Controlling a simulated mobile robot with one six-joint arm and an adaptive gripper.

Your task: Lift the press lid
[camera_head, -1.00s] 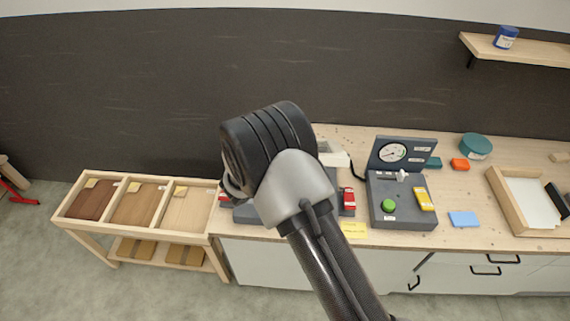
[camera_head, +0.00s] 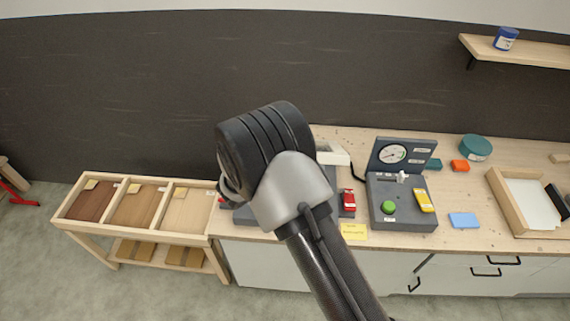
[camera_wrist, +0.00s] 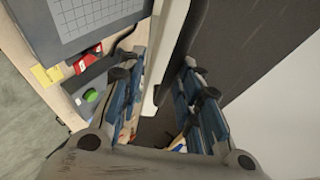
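The press is mostly hidden behind my arm in the head view. Part of its grey base (camera_head: 243,214) shows to the left of the arm, and a white piece (camera_head: 333,154) that may belong to it shows to the right. In the wrist view a grey plate with a grid (camera_wrist: 92,18) fills the upper left. A long pale bar (camera_wrist: 171,45), apparently the lid's handle or edge, runs between the fingers of my gripper (camera_wrist: 161,64). The fingers stand apart on either side of it, with a gap visible on the right. Contact on the left is unclear.
A control box (camera_head: 402,212) with a green button and gauge stands right of the press, beside a red switch (camera_head: 348,200). A wooden tray (camera_head: 512,205) lies farther right. A sample rack (camera_head: 140,235) stands left of the bench. A dark wall (camera_head: 150,80) rises behind.

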